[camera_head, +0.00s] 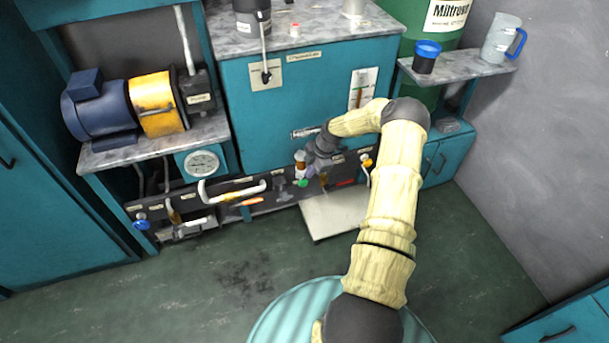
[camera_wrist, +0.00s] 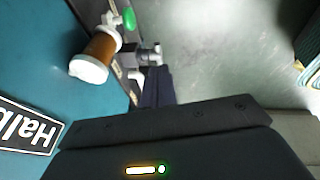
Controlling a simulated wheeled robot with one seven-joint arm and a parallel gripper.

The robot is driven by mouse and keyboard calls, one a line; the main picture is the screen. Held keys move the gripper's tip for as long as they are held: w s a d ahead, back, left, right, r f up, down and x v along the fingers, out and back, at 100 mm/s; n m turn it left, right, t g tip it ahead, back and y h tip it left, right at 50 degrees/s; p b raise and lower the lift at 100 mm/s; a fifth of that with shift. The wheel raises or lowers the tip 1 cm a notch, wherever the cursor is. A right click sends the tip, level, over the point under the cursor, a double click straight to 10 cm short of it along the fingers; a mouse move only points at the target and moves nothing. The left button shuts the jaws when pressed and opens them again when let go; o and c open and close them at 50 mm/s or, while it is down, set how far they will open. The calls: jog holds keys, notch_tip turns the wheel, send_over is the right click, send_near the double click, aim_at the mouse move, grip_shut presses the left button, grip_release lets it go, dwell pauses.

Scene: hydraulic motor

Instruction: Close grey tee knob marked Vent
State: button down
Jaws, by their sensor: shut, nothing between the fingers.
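In the wrist view, a small grey metallic fitting with a crossbar (camera_wrist: 149,55) sits right at the tips of my dark fingers; it looks like a tee knob. I cannot read a Vent label on it, and I cannot tell whether the fingers touch it. In the head view my wrist hides this spot. My gripper (camera_head: 321,166) is in front of the lower teal panel, and its fingers (camera_wrist: 154,84) are together with nothing between them.
A brown sight glass with white ends (camera_wrist: 100,50) and a green knob (camera_wrist: 129,18) are close beside the fingers. An orange-topped fitting (camera_head: 367,162) is to the right. A white curved handle (camera_head: 232,190) is to the left. A pale tray (camera_head: 335,213) lies below. The floor in front is clear.

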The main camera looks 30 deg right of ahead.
jog(key=shift+r, duration=0.1)
jog(key=s+a+r+m+g+h, duration=0.1)
jog(key=s+a+r+m, duration=0.25)
jog(key=a+r, duration=0.4)
jog(key=s+a+r+m+h, duration=0.1)
jog(key=s+a+r+m, duration=0.2)
jog(key=s+a+r, duration=0.45)
jog(key=s+a+r+m, duration=0.2)
jog(key=s+r+m, duration=0.3)
jog(key=s, duration=0.2)
jog(key=s+a+r+m+t+h, duration=0.1)
jog(key=s+a+r+m, duration=0.2)
jog(key=s+r+m, duration=0.3)
jog(key=shift+s+a+r+t, duration=0.15)
jog(key=shift+s+r+t, duration=0.15)
jog(key=shift+s, duration=0.5)
